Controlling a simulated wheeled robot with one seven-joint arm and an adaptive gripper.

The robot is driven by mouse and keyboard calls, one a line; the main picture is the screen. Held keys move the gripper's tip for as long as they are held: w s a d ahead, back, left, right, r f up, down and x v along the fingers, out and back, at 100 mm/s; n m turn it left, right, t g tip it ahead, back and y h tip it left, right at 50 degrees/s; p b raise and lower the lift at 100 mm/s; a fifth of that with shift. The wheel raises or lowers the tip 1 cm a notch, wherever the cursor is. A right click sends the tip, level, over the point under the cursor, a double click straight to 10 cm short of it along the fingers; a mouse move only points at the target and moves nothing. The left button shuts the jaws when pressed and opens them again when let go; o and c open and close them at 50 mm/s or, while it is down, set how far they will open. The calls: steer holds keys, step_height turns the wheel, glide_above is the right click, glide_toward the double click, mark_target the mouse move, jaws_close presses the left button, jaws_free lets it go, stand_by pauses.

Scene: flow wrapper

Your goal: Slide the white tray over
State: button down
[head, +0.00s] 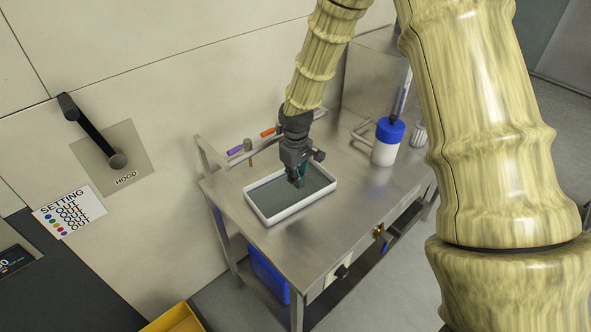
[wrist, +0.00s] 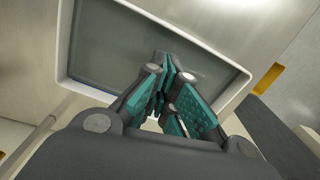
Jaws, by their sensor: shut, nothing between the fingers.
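The white tray (head: 283,213) has a grey inside floor and sits on the steel table. It also shows in the wrist view, where its white rim (wrist: 185,28) runs across the top. My gripper (head: 297,184) points down over the tray's inside, near its far right part in the head view. In the wrist view its teal-padded fingers (wrist: 165,85) are closed together with nothing between them. I cannot tell whether the fingertips touch the tray floor or its wall.
The steel table (head: 330,228) has bare room right of the tray. A white bottle with a blue cap (head: 385,148) stands toward the back right. Tools with purple and orange handles (head: 268,132) are by the left rail. A blue bin (head: 268,273) is below.

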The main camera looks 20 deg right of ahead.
mark_target(296, 198)
steer(key=shift+f+p, duration=0.5)
steer(key=shift+f, duration=2)
